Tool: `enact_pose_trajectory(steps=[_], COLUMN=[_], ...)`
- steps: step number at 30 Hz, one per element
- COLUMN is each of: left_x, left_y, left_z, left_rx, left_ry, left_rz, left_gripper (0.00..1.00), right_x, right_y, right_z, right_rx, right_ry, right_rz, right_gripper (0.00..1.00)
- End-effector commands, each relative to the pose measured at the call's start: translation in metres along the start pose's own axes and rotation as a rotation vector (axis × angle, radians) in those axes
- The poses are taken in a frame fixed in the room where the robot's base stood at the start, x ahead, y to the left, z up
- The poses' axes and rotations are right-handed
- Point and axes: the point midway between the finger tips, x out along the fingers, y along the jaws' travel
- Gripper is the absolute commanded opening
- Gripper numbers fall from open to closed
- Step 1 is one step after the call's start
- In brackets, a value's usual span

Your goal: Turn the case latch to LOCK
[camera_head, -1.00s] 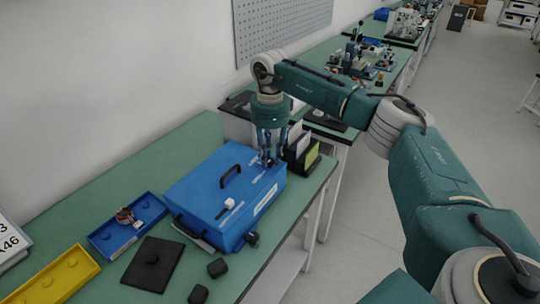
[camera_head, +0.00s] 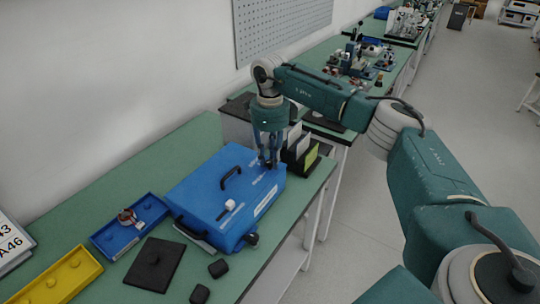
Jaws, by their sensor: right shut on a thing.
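A blue case (camera_head: 205,195) lies closed on the green table, with a black handle (camera_head: 231,178) on its lid. My right gripper (camera_head: 270,164) points down at the far right corner of the lid. It is shut on the case latch, a small part that its fingers mostly hide, so I cannot tell which way the latch is turned. White lettering shows on the lid next to the fingers. A white knob (camera_head: 230,204) sits on the nearer part of the lid. My left gripper is not in view.
A blue tray (camera_head: 112,247) with a small copper-coloured part, a yellow tray (camera_head: 62,281) and a black plate (camera_head: 170,258) lie left of and in front of the case. Small black blocks (camera_head: 218,268) lie near the table edge. A dark holder (camera_head: 300,160) stands close behind the gripper.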

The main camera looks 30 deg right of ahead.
Motion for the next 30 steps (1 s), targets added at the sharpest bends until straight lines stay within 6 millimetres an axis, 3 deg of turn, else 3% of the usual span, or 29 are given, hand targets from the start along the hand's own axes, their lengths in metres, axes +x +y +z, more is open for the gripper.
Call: enact_pose_trajectory(steps=[30], left_x=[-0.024], left_y=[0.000], left_z=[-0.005], left_rx=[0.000], left_ry=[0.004], left_rz=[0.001], left_gripper=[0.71], right_x=[-0.002], right_y=[-0.001], right_z=[0.001], right_rx=[0.920], right_ry=[-0.004], right_rz=[-0.002], right_gripper=[0.00])
